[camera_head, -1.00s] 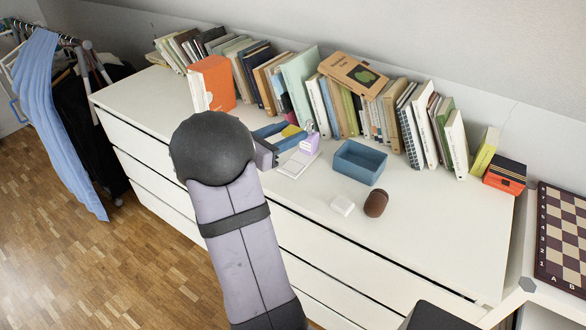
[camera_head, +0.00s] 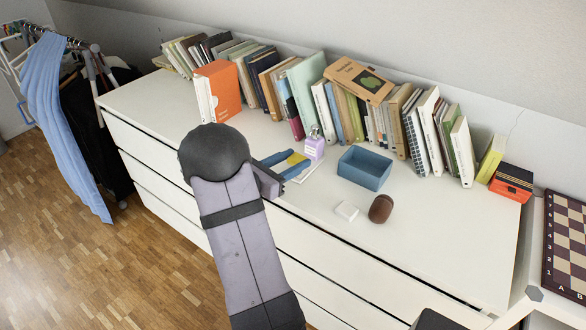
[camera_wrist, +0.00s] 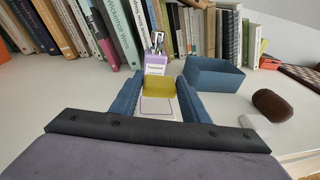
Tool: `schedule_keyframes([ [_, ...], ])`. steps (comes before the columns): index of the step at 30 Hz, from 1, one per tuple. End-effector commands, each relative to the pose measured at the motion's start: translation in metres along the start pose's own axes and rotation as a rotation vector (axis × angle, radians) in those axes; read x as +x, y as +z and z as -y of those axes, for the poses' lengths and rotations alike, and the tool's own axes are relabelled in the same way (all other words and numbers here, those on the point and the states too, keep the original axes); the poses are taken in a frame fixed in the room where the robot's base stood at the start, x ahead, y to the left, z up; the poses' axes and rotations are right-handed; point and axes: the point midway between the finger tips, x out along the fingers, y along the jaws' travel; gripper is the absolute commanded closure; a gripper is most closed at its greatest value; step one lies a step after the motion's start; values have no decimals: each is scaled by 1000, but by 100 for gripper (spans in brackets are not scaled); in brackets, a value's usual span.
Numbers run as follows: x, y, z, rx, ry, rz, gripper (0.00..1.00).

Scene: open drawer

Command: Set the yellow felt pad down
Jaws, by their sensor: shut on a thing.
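The yellow felt pad (camera_head: 296,158) is held between the two blue fingers of my gripper (camera_head: 293,161). In the wrist view the pad (camera_wrist: 158,87) spans the gap between the fingertips, low over the far part of a white card (camera_wrist: 157,108) with a thin outline. The card (camera_head: 309,171) lies flat on the white dresser top and is partly hidden by the gripper in the head view. I cannot tell whether the pad touches the card.
A purple bottle (camera_head: 314,146) stands just behind the card. A blue open box (camera_head: 365,169) is to the right, with a small white block (camera_head: 346,211) and a brown rounded object (camera_head: 381,208) in front. A row of books (camera_head: 345,108) lines the back.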

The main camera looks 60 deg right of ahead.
Motion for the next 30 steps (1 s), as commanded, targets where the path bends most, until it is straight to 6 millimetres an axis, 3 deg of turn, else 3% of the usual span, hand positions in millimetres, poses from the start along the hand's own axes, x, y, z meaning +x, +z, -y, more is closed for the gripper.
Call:
schedule_keyframes([
  [6,4,-25,0,-3,-1,-1,79],
  [20,5,-32,0,0,0,-1,79],
  [21,5,-31,0,0,0,-1,54],
  [23,4,-30,0,0,0,-1,40],
  [30,4,-30,0,0,0,-1,39],
])
